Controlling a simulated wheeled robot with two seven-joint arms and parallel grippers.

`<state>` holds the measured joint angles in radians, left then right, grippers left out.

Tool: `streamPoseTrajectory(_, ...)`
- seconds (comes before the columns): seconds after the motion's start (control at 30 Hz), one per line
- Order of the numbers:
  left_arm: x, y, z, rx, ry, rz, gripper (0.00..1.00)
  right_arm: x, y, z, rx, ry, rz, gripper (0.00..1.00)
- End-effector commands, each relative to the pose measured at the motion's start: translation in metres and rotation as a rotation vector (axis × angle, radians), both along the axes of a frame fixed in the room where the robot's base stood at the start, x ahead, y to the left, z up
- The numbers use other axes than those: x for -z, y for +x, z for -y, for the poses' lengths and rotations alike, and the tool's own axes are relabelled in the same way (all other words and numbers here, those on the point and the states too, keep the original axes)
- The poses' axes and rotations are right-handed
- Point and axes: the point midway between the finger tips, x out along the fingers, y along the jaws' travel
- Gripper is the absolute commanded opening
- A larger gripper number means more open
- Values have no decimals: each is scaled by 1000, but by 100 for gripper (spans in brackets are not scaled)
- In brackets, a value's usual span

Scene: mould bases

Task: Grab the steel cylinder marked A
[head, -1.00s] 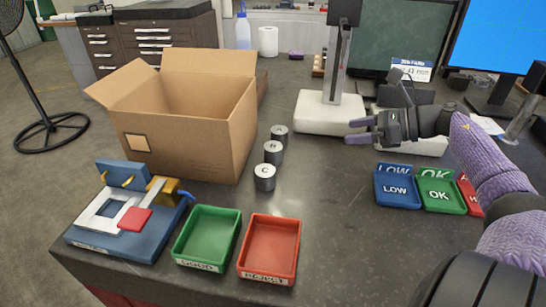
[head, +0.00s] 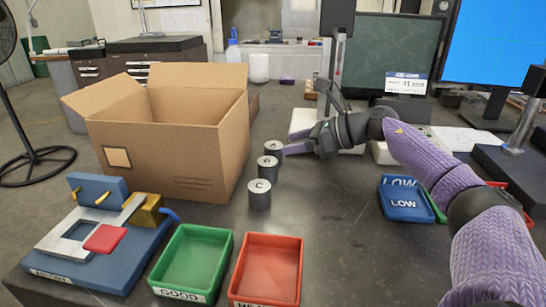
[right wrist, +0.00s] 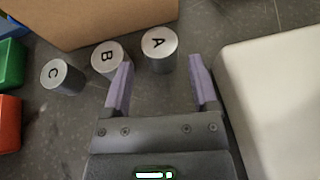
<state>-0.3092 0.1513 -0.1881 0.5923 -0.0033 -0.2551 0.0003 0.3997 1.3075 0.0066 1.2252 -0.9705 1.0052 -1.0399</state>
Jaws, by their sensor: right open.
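The steel cylinder marked A (right wrist: 159,49) stands upright in the right wrist view, just ahead of my right gripper (right wrist: 160,80) and between the lines of its fingers. In the head view cylinder A (head: 273,148) is the farthest of a row of three, partly hidden by cylinder B. Cylinder B (right wrist: 108,58) stands close beside A, near the left fingertip. Cylinder C (head: 260,194) is nearest the front. In the head view my right gripper (head: 297,144) is open and empty, with its fingers pointing left at A. My left gripper is out of view.
An open cardboard box (head: 166,150) stands left of the cylinders. A white block (right wrist: 274,90) is close on the right of the gripper in the wrist view. Green (head: 191,262) and red (head: 268,270) trays and a blue fixture (head: 100,255) are in front.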

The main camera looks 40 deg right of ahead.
Motion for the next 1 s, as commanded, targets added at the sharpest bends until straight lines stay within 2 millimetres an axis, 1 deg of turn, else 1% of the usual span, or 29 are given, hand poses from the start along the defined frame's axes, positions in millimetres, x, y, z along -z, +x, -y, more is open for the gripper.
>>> streamPoseTrajectory(0.1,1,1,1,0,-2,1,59,2,7,-3,1,4,4,76)
streamPoseTrajectory(0.23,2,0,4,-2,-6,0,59,8,24,-14,-3,3,5,76)
streamPoseTrajectory(0.3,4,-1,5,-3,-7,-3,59,15,33,-18,-1,5,4,76)
streamPoseTrajectory(0.37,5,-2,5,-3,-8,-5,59,17,39,-21,-1,2,3,76)
streamPoseTrajectory(0.43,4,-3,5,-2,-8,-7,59,19,42,-23,-1,1,1,76)
streamPoseTrajectory(0.6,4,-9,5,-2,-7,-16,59,19,42,-23,-1,-1,-1,76)
streamPoseTrajectory(0.63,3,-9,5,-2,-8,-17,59,19,42,-23,-1,-1,-1,74)
streamPoseTrajectory(0.67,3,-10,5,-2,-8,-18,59,19,42,-23,-1,-1,-1,67)
streamPoseTrajectory(0.7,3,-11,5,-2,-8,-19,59,19,42,-23,-1,0,0,59)
streamPoseTrajectory(0.77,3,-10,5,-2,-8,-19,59,19,42,-23,-1,0,0,46)
streamPoseTrajectory(0.8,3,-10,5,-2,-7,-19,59,19,42,-23,-1,0,0,38)
streamPoseTrajectory(0.87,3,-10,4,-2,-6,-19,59,19,42,-23,-1,0,0,25)
streamPoseTrajectory(0.9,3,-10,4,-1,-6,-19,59,19,42,-23,-1,0,0,17)
streamPoseTrajectory(0.97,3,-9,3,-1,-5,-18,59,19,42,-23,-1,0,0,4)
streamPoseTrajectory(1.0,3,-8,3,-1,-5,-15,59,19,42,-23,-1,0,0,0)
